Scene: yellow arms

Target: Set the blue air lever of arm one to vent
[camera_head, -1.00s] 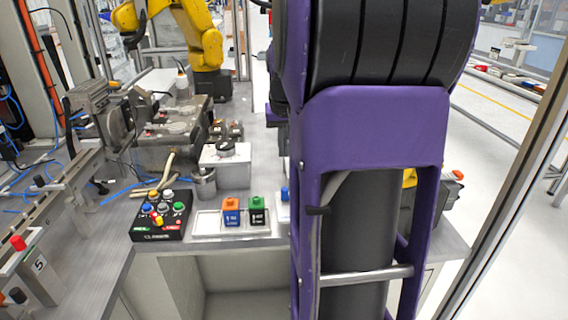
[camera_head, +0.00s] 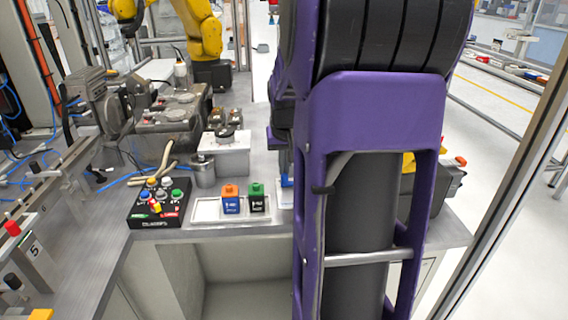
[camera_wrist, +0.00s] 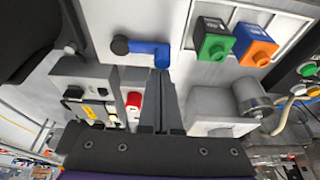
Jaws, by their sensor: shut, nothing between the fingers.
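The blue lever (camera_wrist: 146,50) lies on a pale plate in the wrist view. It runs sideways from a black round knob (camera_wrist: 120,45) to a short bent end on the right. My gripper (camera_wrist: 165,80) is shut and empty. Its fingertips point at the bent end of the lever and are very close to it; I cannot tell if they touch. In the head view only a sliver of the blue lever (camera_head: 287,181) shows beside my purple arm, which hides the rest.
A green-button block (camera_head: 257,198) and an orange-button block (camera_head: 230,199) stand in a white tray beside the lever. A black button box (camera_head: 160,203), a metal cup (camera_head: 202,171) and a white box (camera_head: 224,153) are further left. A red knob (camera_wrist: 133,100) is near my fingers.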

